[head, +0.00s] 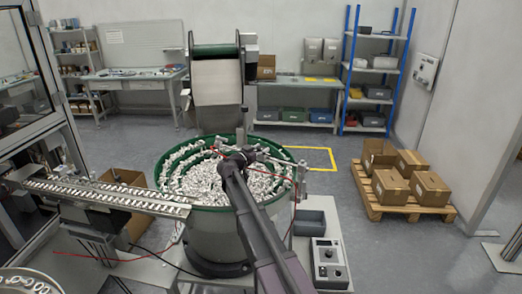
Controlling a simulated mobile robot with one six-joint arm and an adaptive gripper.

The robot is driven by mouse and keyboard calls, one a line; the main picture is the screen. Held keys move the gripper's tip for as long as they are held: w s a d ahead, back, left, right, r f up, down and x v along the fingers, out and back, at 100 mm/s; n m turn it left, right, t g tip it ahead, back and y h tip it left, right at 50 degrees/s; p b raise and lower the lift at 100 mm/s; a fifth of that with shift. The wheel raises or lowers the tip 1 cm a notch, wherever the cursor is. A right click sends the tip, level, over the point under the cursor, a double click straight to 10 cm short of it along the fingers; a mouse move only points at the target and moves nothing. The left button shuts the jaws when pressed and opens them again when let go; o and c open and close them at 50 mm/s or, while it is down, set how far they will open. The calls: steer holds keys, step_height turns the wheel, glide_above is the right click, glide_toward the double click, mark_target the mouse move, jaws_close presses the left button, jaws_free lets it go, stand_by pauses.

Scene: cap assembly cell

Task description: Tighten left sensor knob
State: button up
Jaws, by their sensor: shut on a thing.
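My arm reaches from the bottom right to the bowl feeder, and my gripper (243,155) is small and dark above the white parts near the bowl's far side. It is at the sensor bracket (262,150), whose thin metal rods run over the bowl. My gripper is shut on the left sensor knob. The knob itself is hidden behind my gripper and wrist, so its turn and seating cannot be told. The green-rimmed bowl (172,204) is full of small white caps.
A linear track (110,196) carrying parts leaves the bowl to the left. A hopper (217,85) stands behind the bowl. A control box (329,262) and a grey bin (309,223) stand at the right. Cartons on a pallet (405,205) are farther right, with clear floor between.

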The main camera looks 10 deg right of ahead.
steer(key=m+g+h, duration=0.2)
steer(key=g, duration=0.1)
steer(key=m+g, duration=0.1)
steer(key=g, duration=0.1)
steer(key=shift+w+m+h, duration=0.3)
steer(key=shift+m+h, duration=0.1)
steer(key=shift+s+m+g+h, duration=0.15)
steer(key=shift+m+g+h, duration=0.15)
steer(key=shift+m+g, duration=1)
steer(key=shift+g, duration=0.5)
steer(key=o, duration=1.2)
steer(key=shift+d, duration=0.1)
steer(key=shift+c, duration=0.2)
steer(key=shift+s, duration=0.1)
steer(key=s+a, duration=0.1)
steer(key=a, duration=1.1)
steer(key=shift+s, duration=0.25)
